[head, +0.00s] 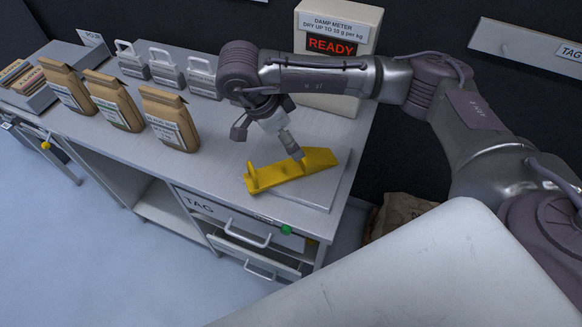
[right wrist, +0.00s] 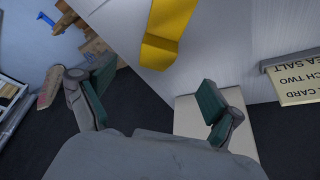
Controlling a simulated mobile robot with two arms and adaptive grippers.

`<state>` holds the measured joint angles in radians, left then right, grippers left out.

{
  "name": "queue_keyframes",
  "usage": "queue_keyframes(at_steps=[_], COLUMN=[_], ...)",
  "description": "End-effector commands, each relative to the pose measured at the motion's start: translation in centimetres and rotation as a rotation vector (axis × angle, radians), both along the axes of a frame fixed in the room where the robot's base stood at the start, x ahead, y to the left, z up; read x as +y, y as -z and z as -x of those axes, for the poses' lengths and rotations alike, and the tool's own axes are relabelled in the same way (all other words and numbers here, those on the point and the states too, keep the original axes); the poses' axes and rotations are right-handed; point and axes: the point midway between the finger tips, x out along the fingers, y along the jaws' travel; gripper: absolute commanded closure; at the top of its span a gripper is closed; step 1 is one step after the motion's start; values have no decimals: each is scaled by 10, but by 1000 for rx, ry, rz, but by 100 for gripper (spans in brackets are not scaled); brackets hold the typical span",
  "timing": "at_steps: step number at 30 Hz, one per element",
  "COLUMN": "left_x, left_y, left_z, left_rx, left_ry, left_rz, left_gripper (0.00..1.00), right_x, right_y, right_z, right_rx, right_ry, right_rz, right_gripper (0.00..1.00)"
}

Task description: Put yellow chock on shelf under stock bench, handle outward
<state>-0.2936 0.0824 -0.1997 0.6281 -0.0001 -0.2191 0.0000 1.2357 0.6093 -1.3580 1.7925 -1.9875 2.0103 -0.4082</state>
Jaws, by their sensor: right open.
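The yellow chock (head: 290,172) lies on a flat plate at the right end of the stock bench (head: 222,166). An upright yellow piece stands at its left end; I cannot tell if this is the handle. My right gripper (head: 292,150) is over the chock, its fingers pointing down near the middle; contact is unclear. In the right wrist view the right gripper (right wrist: 155,85) is open, with nothing between its green pads. The chock (right wrist: 166,32) shows beyond the fingertips. The shelf (head: 163,208) under the bench shows in the open bay left of the drawers. My left gripper is out of view.
Brown bags (head: 170,120) and grey handled blocks (head: 166,70) stand on the bench. The damp meter (head: 336,50) reads READY behind my right arm. A drawer (head: 250,248) below the bench top sits partly open. The floor (head: 70,250) before the bay is clear.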

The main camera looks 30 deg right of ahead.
Motion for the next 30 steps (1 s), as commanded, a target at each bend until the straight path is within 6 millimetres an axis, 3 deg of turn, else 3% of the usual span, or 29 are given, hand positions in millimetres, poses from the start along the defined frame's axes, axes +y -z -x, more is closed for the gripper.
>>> queue_keyframes(at_steps=[4, 14, 21, 30], left_x=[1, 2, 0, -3], left_y=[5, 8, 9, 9], left_z=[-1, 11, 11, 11], left_rx=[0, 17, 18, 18], left_ry=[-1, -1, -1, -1], left_rz=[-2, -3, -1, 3], left_gripper=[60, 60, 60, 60], right_x=[-11, -21, -32, -36], right_y=[30, 54, 85, 93], right_z=[2, 2, 3, 2], right_rx=[6, 3, 3, -1], right_ry=[1, 0, 1, -1], right_rz=[-1, -1, -1, -1], right_gripper=[8, 8, 8, 8])
